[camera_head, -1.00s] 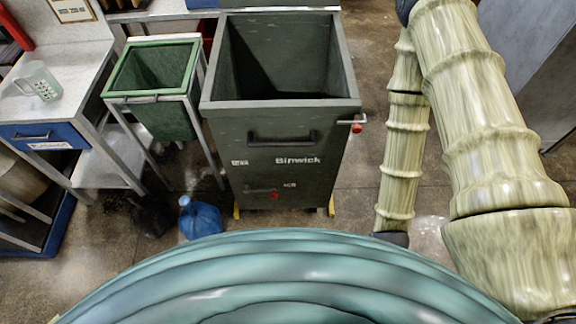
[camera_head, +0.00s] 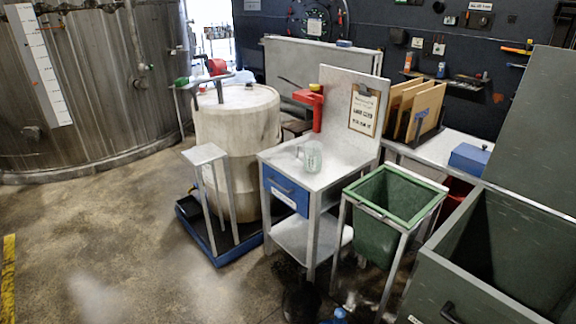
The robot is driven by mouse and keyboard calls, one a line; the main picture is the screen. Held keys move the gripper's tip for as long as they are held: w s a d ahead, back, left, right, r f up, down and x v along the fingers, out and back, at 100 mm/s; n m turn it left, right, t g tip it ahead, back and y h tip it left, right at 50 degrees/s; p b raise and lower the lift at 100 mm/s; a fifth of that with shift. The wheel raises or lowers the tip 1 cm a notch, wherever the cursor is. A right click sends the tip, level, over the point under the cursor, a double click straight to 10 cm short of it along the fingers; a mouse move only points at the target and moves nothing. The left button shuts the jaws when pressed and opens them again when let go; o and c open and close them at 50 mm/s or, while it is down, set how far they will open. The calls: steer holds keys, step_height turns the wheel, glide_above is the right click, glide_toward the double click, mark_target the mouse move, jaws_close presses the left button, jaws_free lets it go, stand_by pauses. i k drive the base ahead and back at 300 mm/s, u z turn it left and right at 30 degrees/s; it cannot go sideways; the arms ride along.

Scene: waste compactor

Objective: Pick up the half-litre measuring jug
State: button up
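The measuring jug (camera_head: 312,158) is a clear, pale greenish cup with a handle on its left side. It stands upright on the grey top of a small metal workbench (camera_head: 335,170) with a blue drawer. My gripper is not in view, and nothing is seen touching the jug.
A green bin (camera_head: 372,236) in a metal frame stands right of the workbench, beside a large dark compactor bin (camera_head: 455,290). A white drum (camera_head: 240,130) and small stand (camera_head: 205,153) sit on a blue tray (camera_head: 228,257) to the left. The floor (camera_head: 110,240) at front left is clear.

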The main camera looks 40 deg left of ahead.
mark_target(309, 156)
steer(key=u, duration=0.45)
steer(key=k, duration=1.05)
steer(key=u, duration=1.3)
steer(key=i, duration=1)
steer(key=u, duration=0.65)
steer(key=i, duration=1.55)
steer(key=z, duration=0.65)
steer(key=i, duration=0.3)
steer(key=z, duration=0.25)
